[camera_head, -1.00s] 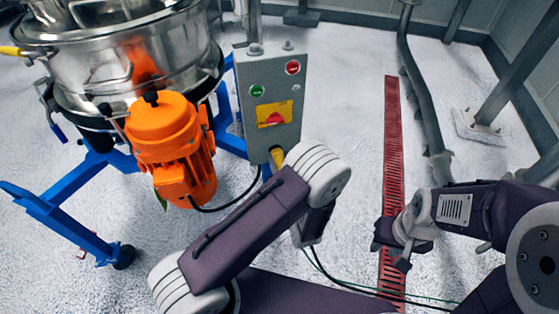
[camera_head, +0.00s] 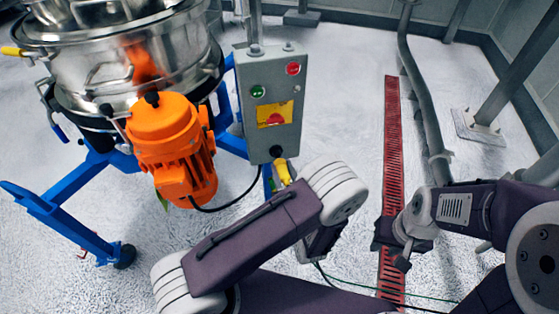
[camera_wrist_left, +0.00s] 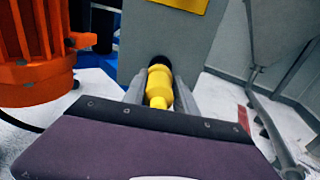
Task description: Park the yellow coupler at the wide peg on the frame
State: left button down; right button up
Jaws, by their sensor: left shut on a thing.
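The yellow coupler (camera_head: 283,173) is just below the grey control box (camera_head: 270,100), by a black fitting (camera_head: 277,152) at the box's lower edge. In the left wrist view the coupler (camera_wrist_left: 158,86) sits between the two fingers of my left gripper (camera_wrist_left: 160,92), which is shut on it. The black fitting (camera_wrist_left: 160,61) shows at the coupler's far end; I cannot tell whether they touch. My left arm hides the gripper in the head view. My right gripper (camera_head: 402,250) hangs empty above the floor grate; its jaw opening is unclear. I cannot make out the wide peg on the blue frame (camera_head: 70,215).
An orange motor (camera_head: 172,145) hangs beside the steel sifter (camera_head: 130,60), left of the control box. A red floor grate (camera_head: 393,140) and grey pipe (camera_head: 425,100) lie to the right. Floor between box and grate is clear.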

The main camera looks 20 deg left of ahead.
pick_arm(q)
jog(key=shift+v, duration=1)
